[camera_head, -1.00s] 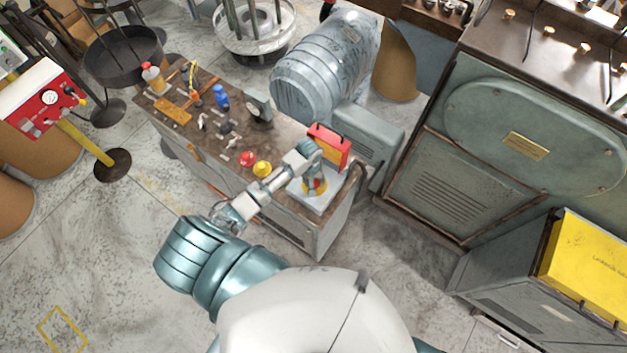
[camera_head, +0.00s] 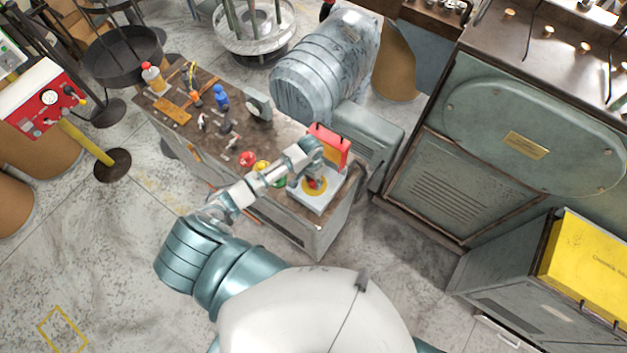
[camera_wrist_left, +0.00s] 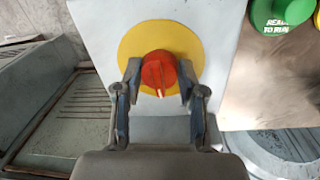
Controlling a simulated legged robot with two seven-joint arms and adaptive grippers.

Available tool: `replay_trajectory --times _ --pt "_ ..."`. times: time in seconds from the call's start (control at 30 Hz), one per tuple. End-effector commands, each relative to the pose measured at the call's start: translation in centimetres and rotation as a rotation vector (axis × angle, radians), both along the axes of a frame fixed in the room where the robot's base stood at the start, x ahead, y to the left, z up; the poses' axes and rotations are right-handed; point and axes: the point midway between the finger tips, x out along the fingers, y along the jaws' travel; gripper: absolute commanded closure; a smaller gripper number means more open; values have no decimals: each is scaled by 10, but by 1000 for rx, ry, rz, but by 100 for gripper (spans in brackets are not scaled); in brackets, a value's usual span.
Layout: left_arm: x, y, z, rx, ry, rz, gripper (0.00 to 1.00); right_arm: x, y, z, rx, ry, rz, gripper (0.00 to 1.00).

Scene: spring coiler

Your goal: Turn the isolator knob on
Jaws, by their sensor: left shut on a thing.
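The isolator knob (camera_wrist_left: 158,70) is red with a white mark that points down in the left wrist view. It sits on a round yellow disc (camera_wrist_left: 190,38) on a white panel (camera_wrist_left: 100,22). In the head view the white box (camera_head: 326,203) stands at the right end of the bench, and the red knob (camera_head: 315,184) shows partly beside my fingers. My left gripper (camera_head: 307,181) reaches down onto it. In the left wrist view my left gripper (camera_wrist_left: 160,82) has one finger on each side of the knob and is shut on it. My right gripper is out of view.
Green (camera_head: 280,181), yellow (camera_head: 262,167) and red (camera_head: 247,158) buttons line the bench front under or beside my arm. A red upright box (camera_head: 329,146) stands behind the knob. Tools and bottles cover the bench's left part. A grey drum (camera_head: 325,68) is behind.

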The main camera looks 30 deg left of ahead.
Motion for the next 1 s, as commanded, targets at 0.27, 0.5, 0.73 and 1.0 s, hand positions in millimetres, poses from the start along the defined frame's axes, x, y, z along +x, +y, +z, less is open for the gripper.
replay_trajectory --times 0.27,0.5,0.73,1.0 --pt "3 0 1 1 -8 -259 95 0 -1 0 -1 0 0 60" --pt "3 -1 1 1 -7 -482 95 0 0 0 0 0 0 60" --pt "3 -2 1 1 -7 -659 95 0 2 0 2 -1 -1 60" --pt "3 -2 1 1 -7 -791 95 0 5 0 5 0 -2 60"
